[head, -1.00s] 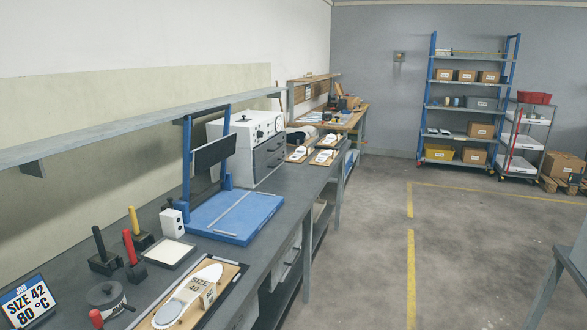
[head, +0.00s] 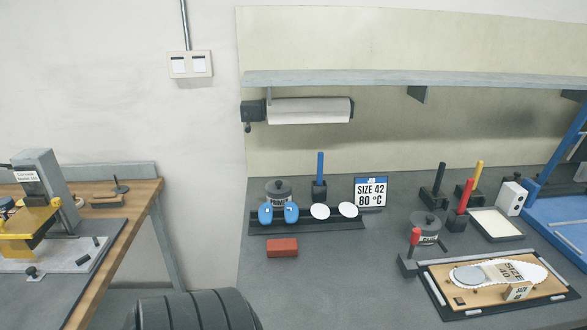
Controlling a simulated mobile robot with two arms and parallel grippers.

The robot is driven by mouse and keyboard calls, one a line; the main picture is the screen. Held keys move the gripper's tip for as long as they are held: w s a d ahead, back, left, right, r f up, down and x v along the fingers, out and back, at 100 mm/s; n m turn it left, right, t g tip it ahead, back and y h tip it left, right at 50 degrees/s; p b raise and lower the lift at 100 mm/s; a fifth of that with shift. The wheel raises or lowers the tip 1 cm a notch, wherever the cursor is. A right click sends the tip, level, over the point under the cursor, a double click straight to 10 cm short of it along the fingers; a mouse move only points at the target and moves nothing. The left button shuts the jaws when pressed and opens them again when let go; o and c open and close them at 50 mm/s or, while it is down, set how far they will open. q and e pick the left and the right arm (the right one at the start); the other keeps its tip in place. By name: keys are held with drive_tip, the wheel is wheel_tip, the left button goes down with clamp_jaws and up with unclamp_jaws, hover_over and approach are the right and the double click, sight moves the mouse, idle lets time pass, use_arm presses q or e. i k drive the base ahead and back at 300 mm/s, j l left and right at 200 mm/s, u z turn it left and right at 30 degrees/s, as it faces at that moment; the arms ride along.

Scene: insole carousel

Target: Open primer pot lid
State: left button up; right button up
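Two dark grey round pots with knobbed lids stand on the grey workbench (head: 330,285) in the head view. One pot (head: 278,188) is at the back left, partly hidden behind a rack with blue and white round pads. The other pot (head: 426,226) is right of the middle, behind a red-handled tool. Both lids sit on their pots. The pot labels are too small or covered to read surely, so I cannot tell which is the primer pot. Neither gripper is in view.
The pad rack (head: 310,226) and a red block (head: 282,247) lie at the left. A SIZE 42 80 °C sign (head: 370,192) stands behind. Handled tools (head: 464,196), a white tray (head: 495,224) and an insole board (head: 445,290) are right. The bench's front middle is clear. A shelf (head: 370,77) overhangs.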

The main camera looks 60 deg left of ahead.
sight(279, 186)
drive_tip(key=u, duration=2.1)
drive_tip(key=j+z, duration=0.4)
drive_tip(key=j, duration=0.65)
